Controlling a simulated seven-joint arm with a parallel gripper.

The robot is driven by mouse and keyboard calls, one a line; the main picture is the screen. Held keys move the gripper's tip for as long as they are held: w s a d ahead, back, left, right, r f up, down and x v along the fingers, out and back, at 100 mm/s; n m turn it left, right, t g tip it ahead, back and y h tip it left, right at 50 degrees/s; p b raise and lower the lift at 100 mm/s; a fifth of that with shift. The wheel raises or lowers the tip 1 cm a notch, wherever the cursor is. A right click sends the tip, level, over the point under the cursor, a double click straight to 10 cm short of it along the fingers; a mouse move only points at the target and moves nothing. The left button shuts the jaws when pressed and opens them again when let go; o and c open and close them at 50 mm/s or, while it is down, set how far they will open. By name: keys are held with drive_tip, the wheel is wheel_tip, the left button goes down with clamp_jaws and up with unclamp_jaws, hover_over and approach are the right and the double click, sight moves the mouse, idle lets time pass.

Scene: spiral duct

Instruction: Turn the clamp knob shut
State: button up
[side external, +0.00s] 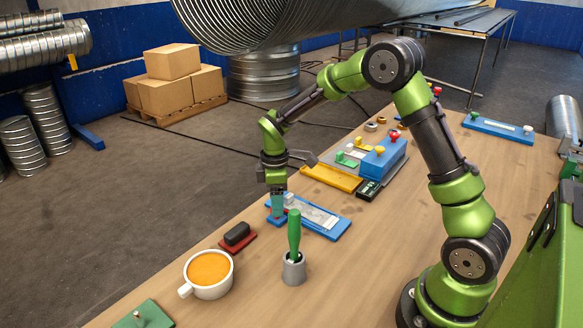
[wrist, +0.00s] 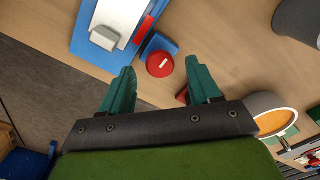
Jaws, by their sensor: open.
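A round red knob (wrist: 160,64) sits on a small blue block (wrist: 157,45) at the corner of a blue fixture (wrist: 90,48). In the side view the blue fixture (side external: 335,231) holds a pale grey plate (side external: 312,213). My gripper (side external: 277,207) points down over the fixture's near-left end, and its teal fingers hide the knob there. In the wrist view my gripper (wrist: 160,72) is open, with one finger on each side of the knob and a visible gap to both. I cannot tell how far the fingertips are above the block.
A grey cup with a green-handled tool (side external: 294,235) stands close to the gripper. A black block on a red base (side external: 237,235) and an orange-filled mug (side external: 209,272) are nearer the front. A yellow bar (side external: 331,177) and blue box (side external: 383,158) lie behind the fixture.

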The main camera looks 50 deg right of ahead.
drive_tip(key=shift+f, duration=0.9)
drive_tip(key=shift+c, duration=0.3)
drive_tip(key=c, duration=1)
